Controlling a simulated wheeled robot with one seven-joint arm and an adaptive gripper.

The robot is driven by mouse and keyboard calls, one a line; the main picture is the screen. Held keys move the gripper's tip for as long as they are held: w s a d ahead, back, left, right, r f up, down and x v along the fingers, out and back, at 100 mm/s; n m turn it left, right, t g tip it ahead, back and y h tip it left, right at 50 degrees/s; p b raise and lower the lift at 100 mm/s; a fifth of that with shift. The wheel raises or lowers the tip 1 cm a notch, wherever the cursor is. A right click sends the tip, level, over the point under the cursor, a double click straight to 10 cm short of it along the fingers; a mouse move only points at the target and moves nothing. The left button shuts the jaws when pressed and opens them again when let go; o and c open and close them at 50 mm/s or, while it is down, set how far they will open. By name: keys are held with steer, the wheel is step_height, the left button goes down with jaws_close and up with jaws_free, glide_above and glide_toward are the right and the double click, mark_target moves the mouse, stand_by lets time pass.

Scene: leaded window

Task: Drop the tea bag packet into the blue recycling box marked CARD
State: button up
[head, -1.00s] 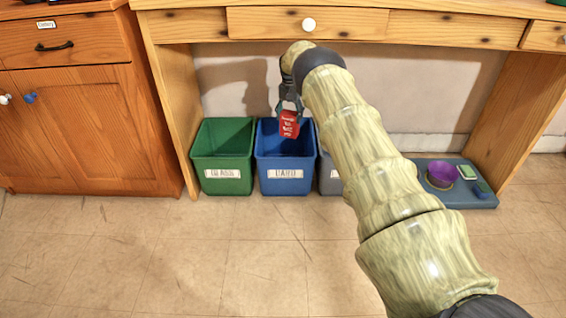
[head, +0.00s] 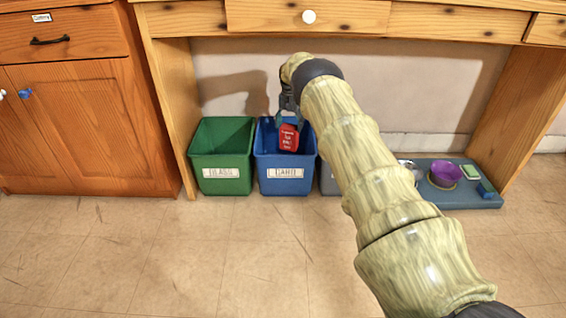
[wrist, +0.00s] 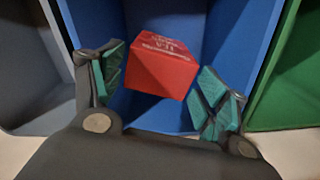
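The red tea bag packet (head: 289,138) with white lettering shows at the mouth of the blue box (head: 285,187), whose label reads CARD. My gripper (head: 288,119) is just above the packet, over the box. In the wrist view, my gripper (wrist: 163,90) has its green-padded fingers spread apart. The packet (wrist: 163,65) lies between and beyond them, with gaps at its sides, and seems free of the pads. The blue walls (wrist: 240,45) of the box surround it. The box's floor under the packet is mostly hidden.
A green box (head: 222,180) marked GLASS stands left of the blue one. A grey box (head: 327,178) stands right, partly behind my arm. A grey tray (head: 462,199) with a purple bowl (head: 444,175) lies farther right. The desk (head: 420,20) overhangs the boxes.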

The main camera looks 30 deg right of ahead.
steer(key=shift+o, duration=0.7)
steer(key=shift+r, duration=0.15)
steer(key=shift+r, duration=3.55)
